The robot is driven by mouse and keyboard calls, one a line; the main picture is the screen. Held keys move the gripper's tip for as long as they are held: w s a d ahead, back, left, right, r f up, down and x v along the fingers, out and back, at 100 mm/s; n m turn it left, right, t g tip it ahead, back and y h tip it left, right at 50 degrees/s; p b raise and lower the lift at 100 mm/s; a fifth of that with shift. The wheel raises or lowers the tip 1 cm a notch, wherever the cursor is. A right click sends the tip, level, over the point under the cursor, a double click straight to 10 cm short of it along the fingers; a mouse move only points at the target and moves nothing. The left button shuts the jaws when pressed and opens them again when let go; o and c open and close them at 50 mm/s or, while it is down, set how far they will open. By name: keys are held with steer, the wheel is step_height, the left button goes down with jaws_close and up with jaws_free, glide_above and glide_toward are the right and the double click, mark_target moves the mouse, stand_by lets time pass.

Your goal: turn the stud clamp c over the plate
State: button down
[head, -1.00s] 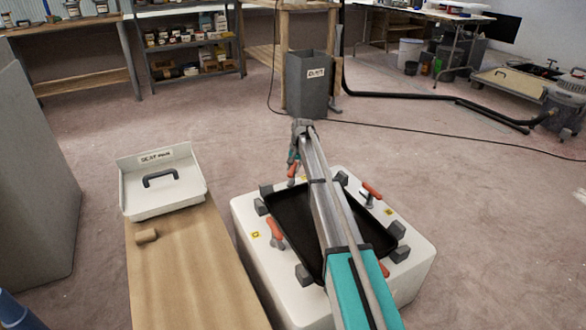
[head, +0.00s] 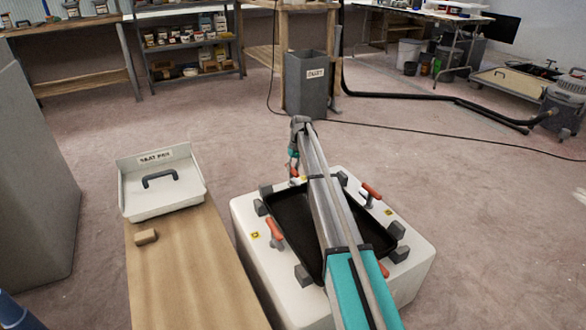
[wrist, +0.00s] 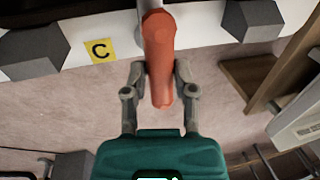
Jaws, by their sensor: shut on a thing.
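Stud clamp c shows in the wrist view as an orange handle (wrist: 159,50) beside the yellow C label (wrist: 99,50). The handle points from the white block's edge back toward my gripper. My gripper (wrist: 159,84) is shut on it, one finger on each side. In the head view my gripper (head: 293,163) is at the far edge of the white block (head: 258,270), and my arm hides much of that clamp. The black plate (head: 291,224) lies on the block, partly under my arm. The clamp's foot is hidden.
Other orange-handled clamps stand left (head: 275,230) and right (head: 371,191) of the plate, with several dark grey blocks around it. A wooden bench (head: 190,270) with a white tray (head: 133,193) is on the left. A grey bin (head: 307,95) stands beyond the block.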

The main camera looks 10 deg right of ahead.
steer(key=shift+w, duration=0.15)
steer(key=shift+c, duration=2.2)
jaws_free()
steer(key=shift+m, duration=0.3)
